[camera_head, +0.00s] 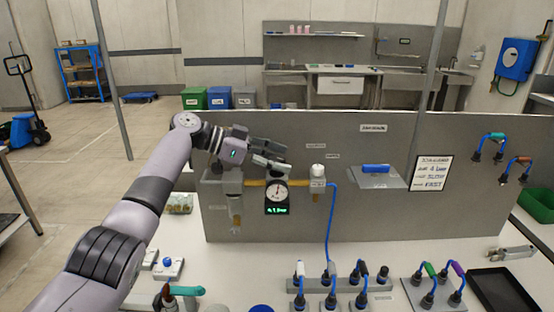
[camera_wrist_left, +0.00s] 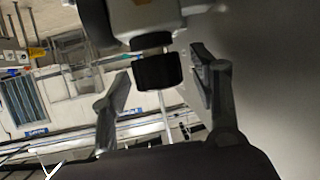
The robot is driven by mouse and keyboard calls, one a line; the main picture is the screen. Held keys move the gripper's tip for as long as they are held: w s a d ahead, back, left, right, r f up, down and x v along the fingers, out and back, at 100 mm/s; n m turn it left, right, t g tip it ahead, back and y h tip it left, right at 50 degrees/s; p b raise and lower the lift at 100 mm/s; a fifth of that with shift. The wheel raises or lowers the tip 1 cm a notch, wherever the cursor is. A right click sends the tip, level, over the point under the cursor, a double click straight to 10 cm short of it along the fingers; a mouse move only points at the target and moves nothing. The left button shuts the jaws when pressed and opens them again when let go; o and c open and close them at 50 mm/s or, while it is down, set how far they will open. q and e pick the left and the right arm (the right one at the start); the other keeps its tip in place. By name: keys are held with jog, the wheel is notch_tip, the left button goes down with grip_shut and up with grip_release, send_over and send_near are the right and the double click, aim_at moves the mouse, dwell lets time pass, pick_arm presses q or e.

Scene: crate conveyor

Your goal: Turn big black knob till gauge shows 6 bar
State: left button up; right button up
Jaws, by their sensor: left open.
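The big black knob (camera_wrist_left: 157,72) shows in the left wrist view, on a pale body with an orange mark. My left gripper (camera_wrist_left: 160,66) is open, one finger on each side of the knob, with a visible gap to both. In the head view my left gripper (camera_head: 277,156) is in front of the grey panel, above the round gauge (camera_head: 277,190); the knob cannot be made out there. The gauge has a white dial and a green digital readout below, too small to read surely. My right gripper is not in view.
A yellow pipe (camera_head: 254,183) joins the gauge to a grey regulator body (camera_head: 229,180). Right of the gauge is a valve with a white knob (camera_head: 318,170) and a blue hose (camera_head: 330,225). Blue-handled fittings (camera_head: 328,277) and a black tray (camera_head: 503,290) stand on the bench.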

pick_arm(q)
jog(key=v, duration=1.2)
jog(key=shift+w, duration=0.1)
